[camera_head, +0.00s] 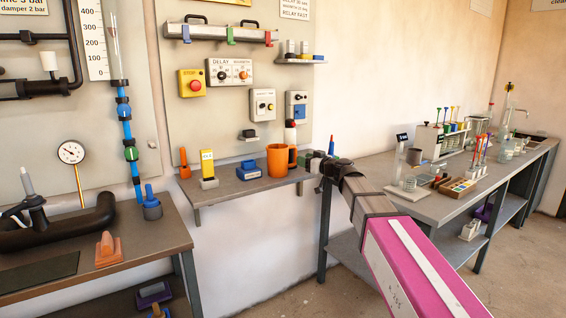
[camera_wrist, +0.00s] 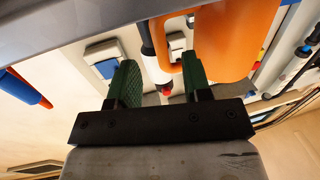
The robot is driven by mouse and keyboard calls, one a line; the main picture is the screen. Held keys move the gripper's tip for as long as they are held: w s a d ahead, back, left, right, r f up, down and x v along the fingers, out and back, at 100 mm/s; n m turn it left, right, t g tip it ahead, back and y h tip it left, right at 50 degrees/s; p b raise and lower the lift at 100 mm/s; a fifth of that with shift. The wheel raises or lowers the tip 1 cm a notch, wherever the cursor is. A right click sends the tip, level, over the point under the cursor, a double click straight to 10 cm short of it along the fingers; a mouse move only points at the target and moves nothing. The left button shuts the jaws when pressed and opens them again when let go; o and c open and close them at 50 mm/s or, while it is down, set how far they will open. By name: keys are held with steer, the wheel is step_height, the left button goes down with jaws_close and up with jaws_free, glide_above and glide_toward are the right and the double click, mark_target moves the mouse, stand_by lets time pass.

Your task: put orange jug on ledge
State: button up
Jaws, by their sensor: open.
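The orange jug (camera_head: 278,162) stands upright on the grey ledge (camera_head: 222,190) on the wall, near its right end, with its handle to the right. My gripper (camera_head: 308,160) is just right of the jug, at about the handle's height. In the wrist view the jug (camera_wrist: 240,35) fills the upper right, upside down in the picture. My gripper (camera_wrist: 160,75) is open there, its two green-padded fingers apart. The right finger overlaps the jug's handle side. I cannot tell whether it touches the handle. No grip on the jug shows.
A blue block (camera_head: 249,171), a yellow block (camera_head: 208,168) and an orange item (camera_head: 184,164) share the ledge to the left. A white bottle (camera_head: 290,133) shows behind the jug. A lab bench (camera_head: 420,205) with several racks stands right; a workbench (camera_head: 150,235) stands left.

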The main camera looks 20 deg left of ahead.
mark_target(295, 160)
steer(key=shift+x, duration=2.8)
jaws_close()
